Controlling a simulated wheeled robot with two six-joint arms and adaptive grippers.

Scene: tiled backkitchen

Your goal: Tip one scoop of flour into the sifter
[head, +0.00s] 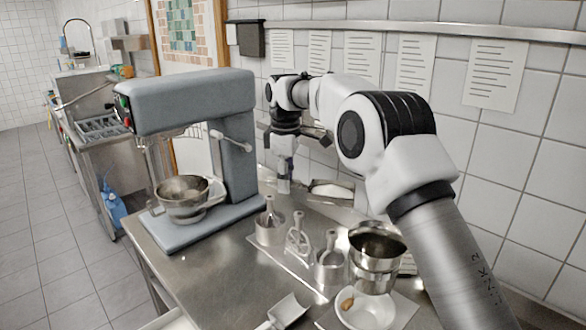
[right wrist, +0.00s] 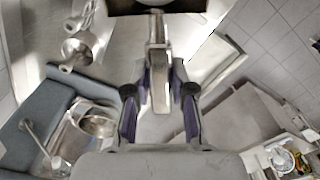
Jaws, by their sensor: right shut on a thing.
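My right gripper (head: 285,184) hangs above the back of the steel table, right of the mixer. In the right wrist view its jaws (right wrist: 160,105) are shut on the metal handle of a scoop (right wrist: 157,60). The scoop's dark head is cut off at the top edge. In the head view a pale-filled trough (head: 332,190), apparently the scoop head, shows right of the jaws; I cannot tell how much flour it holds. The sifter, apparently the round steel vessel (head: 377,242) with a dark inside, stands front right, apart from the gripper. My left gripper is not in view.
A grey-blue mixer (head: 190,100) with a steel bowl (head: 184,196) stands at left. Several steel cups with tools (head: 330,262) stand between it and the sifter. A white bowl (head: 368,314) and another scoop (head: 288,311) lie in front. The tiled wall is close behind.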

